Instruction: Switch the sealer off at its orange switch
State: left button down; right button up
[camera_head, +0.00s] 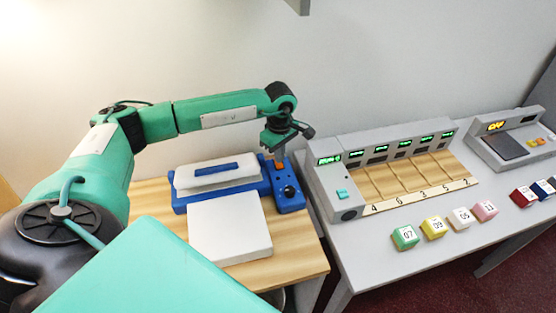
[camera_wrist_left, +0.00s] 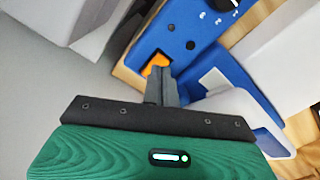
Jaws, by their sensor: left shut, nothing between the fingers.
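The sealer has a blue base (camera_head: 180,207) and a white lid (camera_head: 190,181) with a blue handle, on a wooden-topped table. Its blue control panel (camera_head: 294,204) is at the right end and carries a black knob (camera_head: 289,191). The orange switch (camera_head: 279,165) is at the panel's far end, partly hidden by my left gripper (camera_head: 278,158). In the left wrist view the orange switch (camera_wrist_left: 154,63) shows just beyond the tips of my left gripper (camera_wrist_left: 160,70). The gripper is shut and empty, its tips at or just above the switch; contact cannot be told. My right gripper is not in view.
A white slab (camera_head: 228,226) lies in front of the sealer. To the right, a grey counter (camera_head: 375,238) holds a slotted rack (camera_head: 338,190) with green displays, several coloured numbered blocks, and a grey device (camera_head: 485,150) with a yellow display. A gap separates the two tables.

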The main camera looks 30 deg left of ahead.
aim_at(280, 165)
pick_arm(q)
jog(key=shift+r+p, duration=0.9)
jog(key=shift+r, duration=1.6)
